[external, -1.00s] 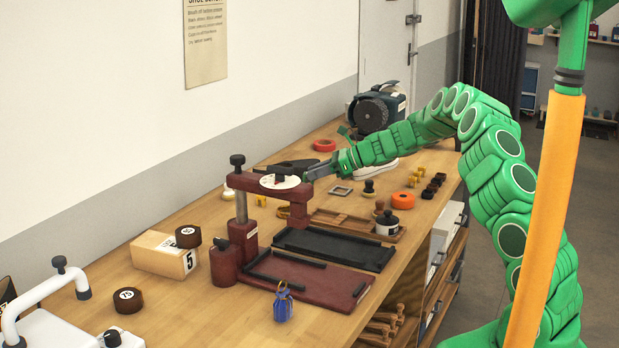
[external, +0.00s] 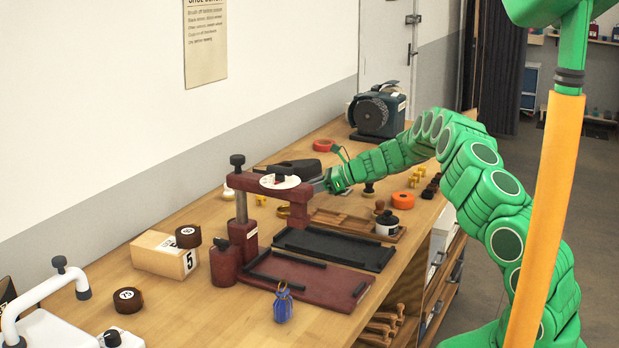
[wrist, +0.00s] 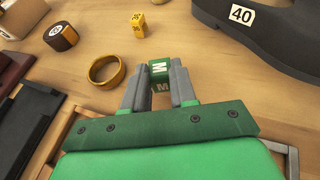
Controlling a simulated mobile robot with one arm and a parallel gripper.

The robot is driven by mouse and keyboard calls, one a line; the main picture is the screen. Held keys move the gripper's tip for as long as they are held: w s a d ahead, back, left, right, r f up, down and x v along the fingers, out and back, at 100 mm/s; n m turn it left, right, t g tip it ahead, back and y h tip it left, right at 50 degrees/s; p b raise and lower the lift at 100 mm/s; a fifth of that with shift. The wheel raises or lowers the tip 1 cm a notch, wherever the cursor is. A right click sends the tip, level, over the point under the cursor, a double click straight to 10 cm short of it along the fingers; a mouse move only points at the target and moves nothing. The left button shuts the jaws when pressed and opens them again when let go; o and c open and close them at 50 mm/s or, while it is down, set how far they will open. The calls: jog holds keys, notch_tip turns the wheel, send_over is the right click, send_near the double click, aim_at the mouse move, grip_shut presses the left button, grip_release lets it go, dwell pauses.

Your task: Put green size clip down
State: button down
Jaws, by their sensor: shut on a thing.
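A green size clip (wrist: 160,69) with a white M is pinched between the two grey fingers of my gripper (wrist: 160,80) in the wrist view. The clip is over the bare wooden bench top; I cannot tell if it touches the wood. In the external view my gripper (external: 322,186) reaches in low behind the dark red press (external: 270,190). The press hides the fingertips and the clip there.
A brass-coloured ring (wrist: 107,72) lies close left of my fingers. A yellow size clip (wrist: 139,25) is beyond them. A black shoe (wrist: 276,38) marked 40 is at the right. A dark round piece (wrist: 61,36) sits at the upper left. Bare wood lies between them.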

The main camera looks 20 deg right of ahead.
jog(key=shift+f, duration=0.45)
jog(key=c, duration=0.9)
grip_release()
jog(key=shift+f, duration=0.1)
